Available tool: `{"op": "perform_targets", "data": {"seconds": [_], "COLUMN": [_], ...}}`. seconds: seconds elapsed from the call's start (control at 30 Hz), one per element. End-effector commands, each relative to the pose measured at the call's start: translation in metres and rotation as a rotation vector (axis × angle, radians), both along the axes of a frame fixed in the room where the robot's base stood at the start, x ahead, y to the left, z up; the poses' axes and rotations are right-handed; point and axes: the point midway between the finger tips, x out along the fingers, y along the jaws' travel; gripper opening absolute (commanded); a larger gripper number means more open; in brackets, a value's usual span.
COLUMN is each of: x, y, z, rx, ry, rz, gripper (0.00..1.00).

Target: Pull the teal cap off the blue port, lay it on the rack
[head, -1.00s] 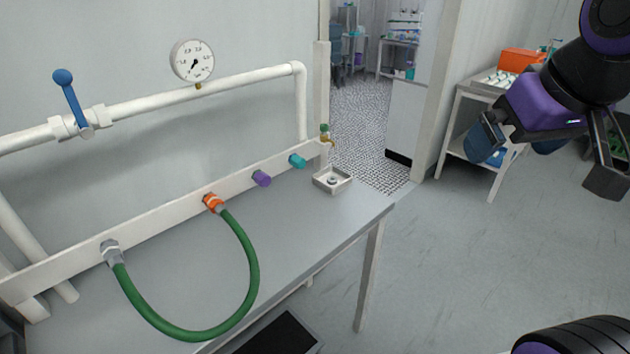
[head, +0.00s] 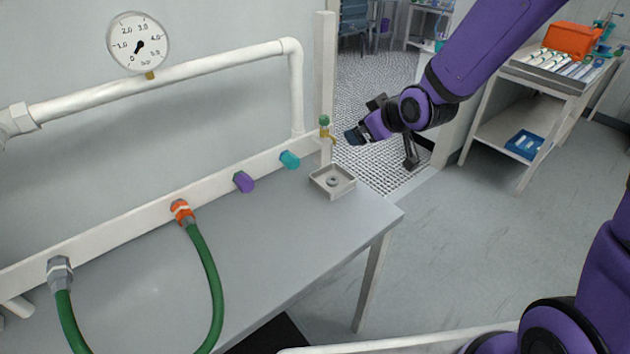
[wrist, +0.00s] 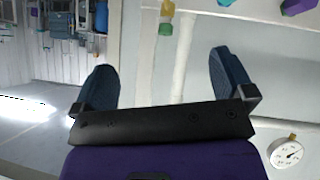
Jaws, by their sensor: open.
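The teal cap (head: 290,159) sits on the white manifold rail at the back of the bench, to the right of a purple cap (head: 243,181). The teal cap also shows at the top edge of the wrist view (wrist: 227,2). My gripper (head: 355,135) is open and empty, in the air to the right of the teal cap and beyond the bench's right end. Its two blue fingers stand wide apart in the wrist view (wrist: 165,80). A tube rack (head: 560,64) lies on the side cart.
A brass tap with a green top (head: 324,129) stands at the rail's right end, between cap and gripper. A small square basin (head: 332,181) sits below it. A green hose (head: 210,275) loops from an orange fitting (head: 182,212).

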Motion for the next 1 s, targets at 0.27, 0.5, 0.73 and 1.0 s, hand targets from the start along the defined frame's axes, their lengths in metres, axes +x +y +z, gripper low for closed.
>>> {"op": "perform_targets", "data": {"seconds": [0.27,0.5,0.73,1.0], "x": [0.019,0.018,0.008,-0.001], "y": [0.052,0.090,0.112,0.119], "z": [-0.067,-0.112,-0.143,-0.156], "rx": [0.146,0.315,0.483,0.580], "ry": [-0.116,-0.231,-0.342,-0.417], "rz": [0.132,0.173,0.139,0.083], "gripper": [1.00,1.00,1.00,1.00]}}
